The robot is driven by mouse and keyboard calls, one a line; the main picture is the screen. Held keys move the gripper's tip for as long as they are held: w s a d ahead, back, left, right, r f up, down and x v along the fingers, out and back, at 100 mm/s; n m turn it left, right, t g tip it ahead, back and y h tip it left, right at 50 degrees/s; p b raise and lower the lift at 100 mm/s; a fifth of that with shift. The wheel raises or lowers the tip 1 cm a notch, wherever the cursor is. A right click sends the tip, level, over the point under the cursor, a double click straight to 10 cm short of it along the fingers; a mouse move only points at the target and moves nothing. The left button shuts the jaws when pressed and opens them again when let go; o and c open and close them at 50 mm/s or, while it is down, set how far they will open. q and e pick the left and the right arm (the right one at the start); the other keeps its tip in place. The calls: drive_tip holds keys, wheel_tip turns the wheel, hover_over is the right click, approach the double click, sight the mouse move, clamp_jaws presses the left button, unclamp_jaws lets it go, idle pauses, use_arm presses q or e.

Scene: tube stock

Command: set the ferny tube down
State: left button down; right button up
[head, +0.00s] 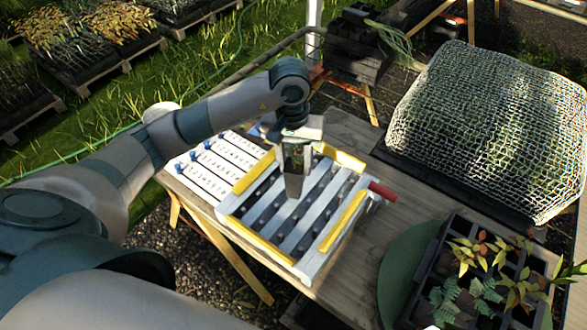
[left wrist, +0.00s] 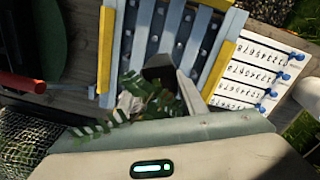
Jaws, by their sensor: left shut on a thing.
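My left gripper (head: 294,172) points down over the slatted rack (head: 262,246), above its middle to far part. It is shut on the ferny tube, which is mostly hidden by the fingers in the head view. In the left wrist view green fern leaves (left wrist: 152,106) stick out between the fingers, and the dark tube (left wrist: 158,72) shows beyond them over the slats. I cannot tell whether the tube touches the rack. The rack has pale slats, dark gaps with small studs, and yellow strips along its sides. My right gripper is not in view.
White numbered boards with blue knobs (head: 215,166) lie left of the rack. A red handle (head: 382,191) sits at its right. A round green mat (head: 402,272) and a dark tray of plants (head: 428,292) are at the lower right. A netted mound (head: 487,125) stands at the back right.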

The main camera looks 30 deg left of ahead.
use_arm(q)
drive_tip(key=shift+a+f, duration=0.15)
drive_tip(key=shift+a, duration=0.05)
drive_tip(key=shift+s+f+p, duration=0.1)
drive_tip(key=shift+f+p, duration=0.85)
drive_tip(key=shift+f, duration=1.15)
